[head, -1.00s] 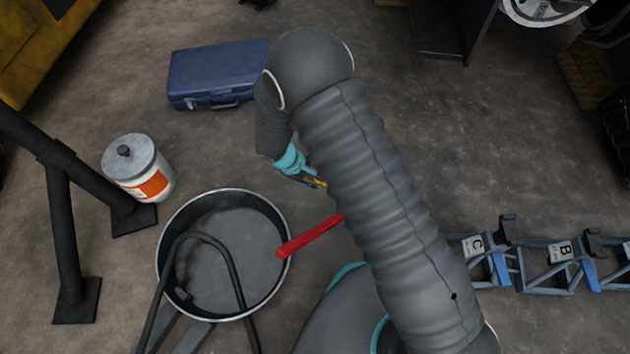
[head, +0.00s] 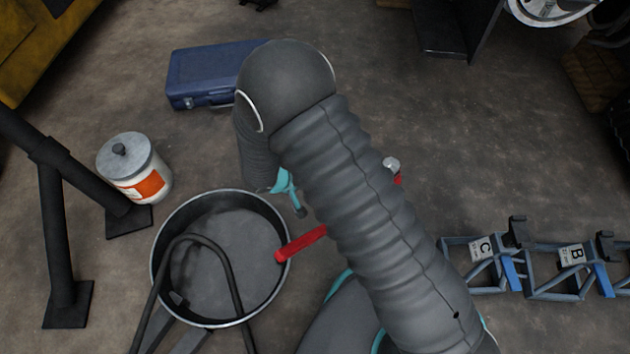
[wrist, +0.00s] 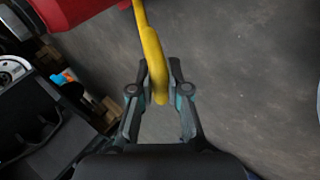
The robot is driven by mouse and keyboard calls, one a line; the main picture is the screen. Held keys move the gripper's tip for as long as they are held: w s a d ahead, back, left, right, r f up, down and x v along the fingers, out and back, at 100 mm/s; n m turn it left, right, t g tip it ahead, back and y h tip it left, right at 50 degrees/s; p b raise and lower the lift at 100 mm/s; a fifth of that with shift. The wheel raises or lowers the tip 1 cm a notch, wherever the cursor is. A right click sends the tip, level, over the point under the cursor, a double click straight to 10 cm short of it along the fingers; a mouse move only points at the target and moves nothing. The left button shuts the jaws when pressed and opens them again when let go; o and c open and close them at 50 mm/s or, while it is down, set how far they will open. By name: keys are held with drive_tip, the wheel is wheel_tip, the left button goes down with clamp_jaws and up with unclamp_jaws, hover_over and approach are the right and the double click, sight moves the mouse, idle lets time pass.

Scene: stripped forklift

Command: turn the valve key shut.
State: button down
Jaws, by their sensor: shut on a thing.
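The valve key, a yellow bar with a rounded end (wrist: 155,62), runs down from the top of the wrist view. My gripper (wrist: 160,84) is closed around its lower end, with one finger on each side. A large red body (wrist: 75,10) lies close by at the upper left of the wrist view. In the head view my arm hides the key, and only a bit of my gripper (head: 299,208) shows left of the arm. A red bar (head: 302,243) sticks out from under the arm.
A round black pan (head: 225,240) with a hose stands left of the red bar. A white canister (head: 136,168) and a blue case (head: 212,75) are farther left. Blue-grey frames marked C (head: 482,249) and B stand at the right. The floor right of my arm is mostly open.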

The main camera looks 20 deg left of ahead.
drive_tip(key=shift+m+t, duration=0.3)
drive_tip(key=shift+m, duration=0.3)
drive_tip(key=c, duration=1.1)
unclamp_jaws()
drive_tip(key=shift+c, duration=0.2)
drive_tip(key=v, duration=1.2)
drive_tip(key=shift+a, duration=0.25)
